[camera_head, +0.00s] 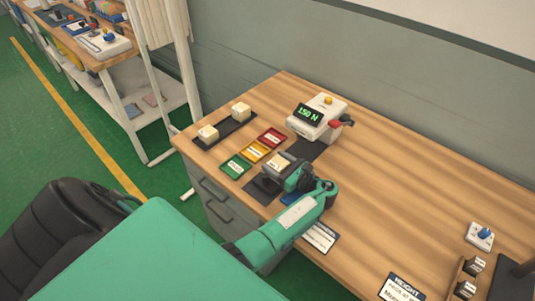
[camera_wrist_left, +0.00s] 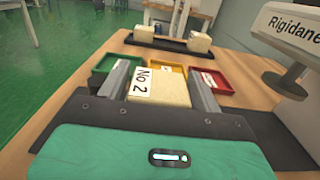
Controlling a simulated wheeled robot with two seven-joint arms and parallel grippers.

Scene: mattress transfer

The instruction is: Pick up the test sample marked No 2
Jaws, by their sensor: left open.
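The test sample marked No 2 (camera_wrist_left: 165,88) is a cream foam block with a white label, seen close up in the left wrist view. It also shows in the head view (camera_head: 278,160). My left gripper (camera_head: 274,171) is open, with a finger on either side of the block; in the wrist view the fingers (camera_wrist_left: 160,88) flank it. I cannot tell whether either finger touches it. Two other cream blocks (camera_head: 208,132) (camera_head: 241,110) sit on a black tray (camera_head: 224,130). My right gripper is not in view.
Green (camera_head: 236,166), yellow (camera_head: 255,151) and red (camera_head: 272,137) trays lie beyond the gripper. A tester (camera_head: 318,118) reading 150 N stands behind on a dark mat. A HEIGHT card (camera_head: 403,288) and a blue-knobbed device (camera_head: 479,236) are at right. The table's middle right is clear.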

